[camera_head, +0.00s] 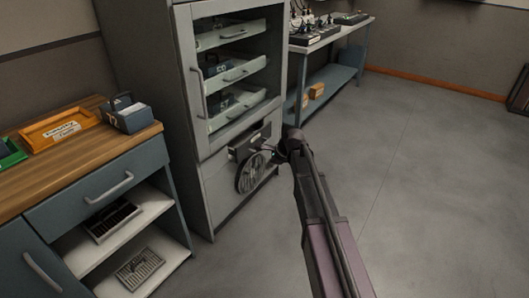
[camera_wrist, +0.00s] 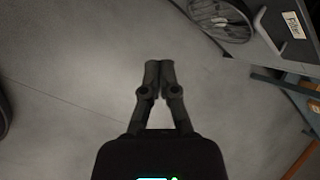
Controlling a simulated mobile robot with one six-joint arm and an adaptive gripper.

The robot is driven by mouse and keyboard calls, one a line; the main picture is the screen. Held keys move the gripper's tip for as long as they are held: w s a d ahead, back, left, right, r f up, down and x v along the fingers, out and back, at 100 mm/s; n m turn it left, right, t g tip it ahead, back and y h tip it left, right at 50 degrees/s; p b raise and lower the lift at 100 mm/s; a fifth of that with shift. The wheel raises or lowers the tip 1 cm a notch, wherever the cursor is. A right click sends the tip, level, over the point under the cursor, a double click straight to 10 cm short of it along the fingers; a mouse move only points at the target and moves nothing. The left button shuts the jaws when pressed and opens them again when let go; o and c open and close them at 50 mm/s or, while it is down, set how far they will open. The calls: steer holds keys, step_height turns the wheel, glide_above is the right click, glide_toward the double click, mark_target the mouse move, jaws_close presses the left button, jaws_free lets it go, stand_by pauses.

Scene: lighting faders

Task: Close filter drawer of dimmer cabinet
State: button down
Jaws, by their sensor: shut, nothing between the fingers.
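The tall grey dimmer cabinet (camera_head: 192,118) stands left of centre in the head view. Its dark filter drawer (camera_head: 242,151) is in the lower part and appears to stick out from the front, above a round fan grille (camera_head: 249,177). In the wrist view, the drawer front (camera_wrist: 289,44) with a "Filter" label and a pale handle (camera_wrist: 258,20) is at the top right. My gripper (camera_wrist: 153,64) is shut and empty, over bare floor and apart from the drawer. In the head view, my gripper (camera_head: 272,154) is small, dark and partly hidden by my wrist, close to the drawer's right end.
The upper cabinet holds several pale drawers (camera_head: 236,72) with items in them. A wooden-topped counter (camera_head: 85,155) with trays stands at the left. A blue-grey bench (camera_head: 330,78) is behind the cabinet to the right. The grey floor (camera_head: 430,180) on the right is clear.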

steer(key=s+d+f+n+g+h, duration=0.1)
steer(key=s+d+n, duration=0.1)
steer(key=s+n, duration=0.4)
steer(key=s+d+f+n+g+h, duration=0.1)
steer(key=s+n, duration=0.5)
steer(key=s, duration=0.7)
steer(key=s+d+n+g+h, duration=0.1)
steer(key=s+d+n+h, duration=0.2)
steer(key=s, duration=0.6)
steer(key=d+n, duration=0.1)
steer(key=n, duration=0.1)
steer(key=shift+s+f+n+g, duration=0.2)
steer(key=shift+f+n+g, duration=0.2)
